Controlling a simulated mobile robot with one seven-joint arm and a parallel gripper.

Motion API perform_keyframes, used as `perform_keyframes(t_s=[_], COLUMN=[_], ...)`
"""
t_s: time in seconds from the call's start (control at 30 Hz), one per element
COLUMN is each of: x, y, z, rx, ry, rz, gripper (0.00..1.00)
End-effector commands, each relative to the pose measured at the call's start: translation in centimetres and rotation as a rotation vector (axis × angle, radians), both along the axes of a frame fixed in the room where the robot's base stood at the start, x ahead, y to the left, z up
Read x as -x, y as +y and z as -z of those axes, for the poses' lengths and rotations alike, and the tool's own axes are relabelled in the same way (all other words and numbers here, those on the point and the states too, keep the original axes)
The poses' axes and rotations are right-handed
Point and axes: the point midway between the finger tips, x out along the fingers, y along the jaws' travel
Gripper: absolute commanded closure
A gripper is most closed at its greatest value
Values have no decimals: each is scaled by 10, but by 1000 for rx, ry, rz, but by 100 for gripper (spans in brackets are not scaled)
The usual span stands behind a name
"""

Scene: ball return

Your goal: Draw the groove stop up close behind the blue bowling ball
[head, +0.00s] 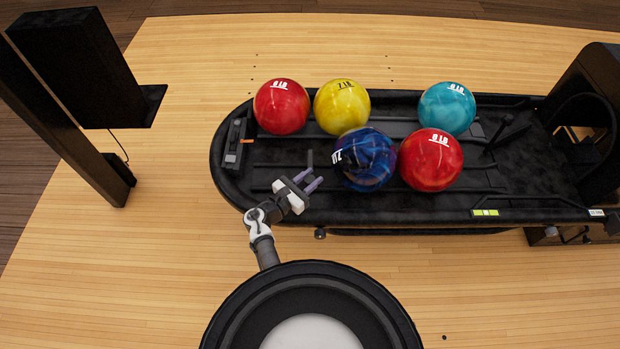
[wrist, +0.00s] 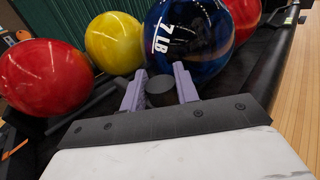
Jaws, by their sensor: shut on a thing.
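The dark blue bowling ball (head: 365,160) marked 7 LB sits in the front groove of the black ball return (head: 235,185). It also shows in the wrist view (wrist: 188,38), just beyond my fingers. My gripper (head: 310,182) is left of this ball, low over the front groove. In the wrist view its two lilac fingers (wrist: 159,88) are shut on a short dark round post (wrist: 160,98), which appears to be the groove stop. The post is close to the blue ball; I cannot tell whether they touch. The stop's lower part is hidden.
A red ball (head: 281,107), a yellow ball (head: 342,107) and a teal ball (head: 447,108) lie along the back. Another red ball (head: 431,160) is right of the blue one. A black lever (head: 507,130) stands at the right. The tray's left end is free of balls.

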Motion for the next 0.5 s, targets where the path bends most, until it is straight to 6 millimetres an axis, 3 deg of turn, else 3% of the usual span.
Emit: perform_keyframes(t_s=[0.07, 0.33, 0.5], x=[0, 1, 0], y=[-3, -47, -53], z=[0, -1, 0], rx=[1, 2, 1], ry=[1, -1, -2], rz=[2, 8, 7], gripper=[100, 100, 100])
